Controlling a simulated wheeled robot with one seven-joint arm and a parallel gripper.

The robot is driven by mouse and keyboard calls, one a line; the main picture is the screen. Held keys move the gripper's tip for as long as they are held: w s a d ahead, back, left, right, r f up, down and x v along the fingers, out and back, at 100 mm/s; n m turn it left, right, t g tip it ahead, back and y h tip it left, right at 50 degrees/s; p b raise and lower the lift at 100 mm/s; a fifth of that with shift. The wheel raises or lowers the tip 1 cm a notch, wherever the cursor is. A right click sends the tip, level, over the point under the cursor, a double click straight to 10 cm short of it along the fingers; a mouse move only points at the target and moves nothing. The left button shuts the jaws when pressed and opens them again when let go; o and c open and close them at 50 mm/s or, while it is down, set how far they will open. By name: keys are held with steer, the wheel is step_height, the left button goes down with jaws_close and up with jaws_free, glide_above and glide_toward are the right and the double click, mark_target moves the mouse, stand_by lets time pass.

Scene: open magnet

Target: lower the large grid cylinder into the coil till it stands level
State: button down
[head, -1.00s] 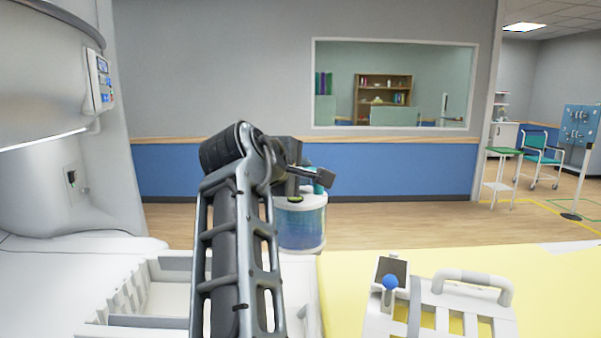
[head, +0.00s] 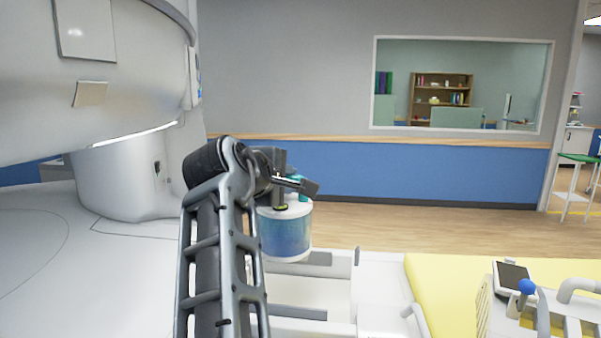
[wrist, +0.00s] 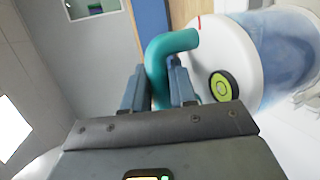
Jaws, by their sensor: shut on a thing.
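The large grid cylinder (head: 286,238) has a blue translucent body and a white top. It hangs roughly upright beyond my arm in the head view. In the wrist view the cylinder (wrist: 285,52) shows its white lid, a round yellow-green level (wrist: 221,87) and a teal handle (wrist: 158,62). My gripper (wrist: 160,84) is shut on that handle; in the head view the gripper (head: 282,190) is partly hidden by my arm. The open white cradle, which looks like the coil's lower part (head: 341,266), lies on the table nearer than the cylinder. The cylinder appears at its far left, apart from it.
The white scanner (head: 125,185) with its curved housing fills the left. A yellow pad (head: 432,285) lies right of the cradle. A white slatted frame with a blue knob (head: 526,286) lies on the pad. Open floor (head: 400,225) lies behind the table.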

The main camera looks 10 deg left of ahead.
steer(key=shift+a+f, duration=0.1)
steer(key=shift+f, duration=3.65)
step_height(320, 180, down, 3)
steer(key=b, duration=0.2)
steer(key=shift+r+b, duration=0.15)
steer(key=shift+b, duration=0.25)
steer(key=shift+f+b, duration=1.2)
steer(key=shift+f, duration=1.95)
steer(key=shift+s+p, duration=0.2)
steer(key=shift+p, duration=0.2)
steer(key=shift+f, duration=0.5)
